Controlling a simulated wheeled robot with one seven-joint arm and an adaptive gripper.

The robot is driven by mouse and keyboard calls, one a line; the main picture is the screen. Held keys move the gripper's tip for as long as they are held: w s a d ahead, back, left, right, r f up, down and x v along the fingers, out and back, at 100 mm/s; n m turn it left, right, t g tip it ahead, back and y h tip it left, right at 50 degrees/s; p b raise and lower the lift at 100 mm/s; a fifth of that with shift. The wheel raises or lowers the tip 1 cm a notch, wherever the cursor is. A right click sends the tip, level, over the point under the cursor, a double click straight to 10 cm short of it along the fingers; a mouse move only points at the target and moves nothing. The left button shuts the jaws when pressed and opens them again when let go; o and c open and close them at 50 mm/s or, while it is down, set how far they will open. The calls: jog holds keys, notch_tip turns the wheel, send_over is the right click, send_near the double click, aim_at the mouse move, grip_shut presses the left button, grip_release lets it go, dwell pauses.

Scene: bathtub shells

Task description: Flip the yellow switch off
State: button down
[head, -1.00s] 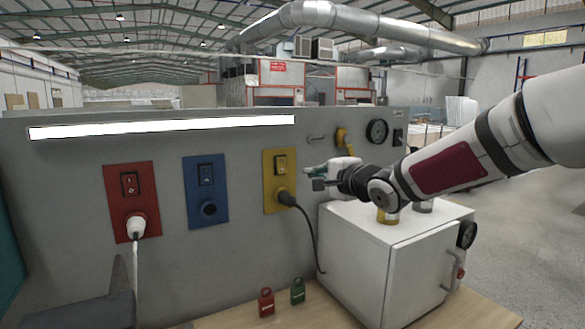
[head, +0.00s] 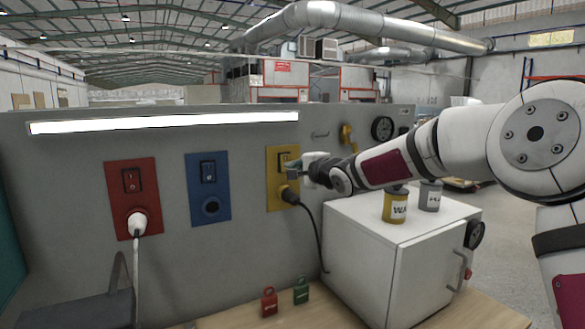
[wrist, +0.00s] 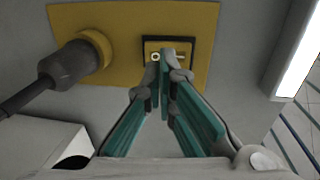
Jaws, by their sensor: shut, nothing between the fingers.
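The yellow switch plate (head: 271,199) is on the grey wall panel, to the right of the blue and red plates. Its rocker switch (head: 284,160) is on the upper part, and a black plug with a cord (head: 289,196) is in the socket below. My gripper (head: 293,172) is shut and empty, at the right side of the yellow plate near the rocker. In the wrist view, the closed fingertips (wrist: 163,60) are over the dark-framed rocker (wrist: 178,48) and hide part of it. I cannot tell whether they touch it.
A red plate (head: 121,185) with a white plug and a blue plate (head: 197,214) are to the left. A white cabinet (head: 362,250) with cans on top stands below my arm. Red (head: 269,302) and green (head: 301,291) padlocks are on the bench. A light strip (head: 165,123) runs above.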

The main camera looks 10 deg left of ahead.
jog(key=shift+x, duration=0.9)
jog(key=shift+w+a+f+t+y+b, duration=0.3)
jog(key=shift+w+f+t+b, duration=0.1)
jog(key=shift+b, duration=0.55)
jog(key=shift+d+f+t+y+b, duration=0.15)
jog(key=shift+t+y+b, duration=0.15)
jog(key=shift+t+b, duration=0.35)
jog(key=shift+s+r, duration=0.1)
jog(key=shift+r, duration=0.2)
